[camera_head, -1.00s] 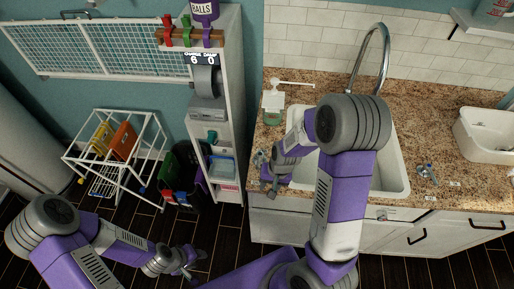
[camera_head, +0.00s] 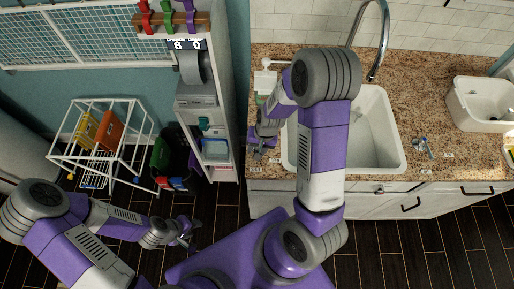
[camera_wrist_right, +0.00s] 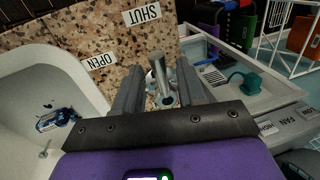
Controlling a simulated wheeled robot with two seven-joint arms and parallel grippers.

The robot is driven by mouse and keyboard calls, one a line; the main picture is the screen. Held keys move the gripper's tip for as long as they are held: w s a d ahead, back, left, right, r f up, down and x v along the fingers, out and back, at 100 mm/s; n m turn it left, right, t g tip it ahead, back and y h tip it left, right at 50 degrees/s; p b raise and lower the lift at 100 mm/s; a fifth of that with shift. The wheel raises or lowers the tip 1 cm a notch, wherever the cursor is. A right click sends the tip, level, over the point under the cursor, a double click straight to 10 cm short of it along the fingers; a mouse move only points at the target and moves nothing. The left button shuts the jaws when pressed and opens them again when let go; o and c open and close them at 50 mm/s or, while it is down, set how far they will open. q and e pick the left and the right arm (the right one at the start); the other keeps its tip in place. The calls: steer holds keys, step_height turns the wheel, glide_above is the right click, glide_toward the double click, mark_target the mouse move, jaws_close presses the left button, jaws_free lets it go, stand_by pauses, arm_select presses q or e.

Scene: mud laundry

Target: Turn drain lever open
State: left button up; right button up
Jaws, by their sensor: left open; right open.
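The drain lever (camera_wrist_right: 161,78) is a short grey metal post with a round end, standing over the speckled counter in the right wrist view. In the head view my right gripper (camera_head: 257,146) is over the counter's left end, and the lever is not clear there. My left gripper (camera_head: 188,231) is open and empty above the floor.
The white sink (camera_head: 390,135) is right of my right arm, with a tall faucet (camera_head: 384,42) behind. A soap dispenser (camera_head: 264,80) stands at the back left of the counter. A tall shelf (camera_head: 222,110) borders the counter's left end. A white rack (camera_head: 70,150) stands farther left.

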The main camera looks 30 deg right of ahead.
jaws_close()
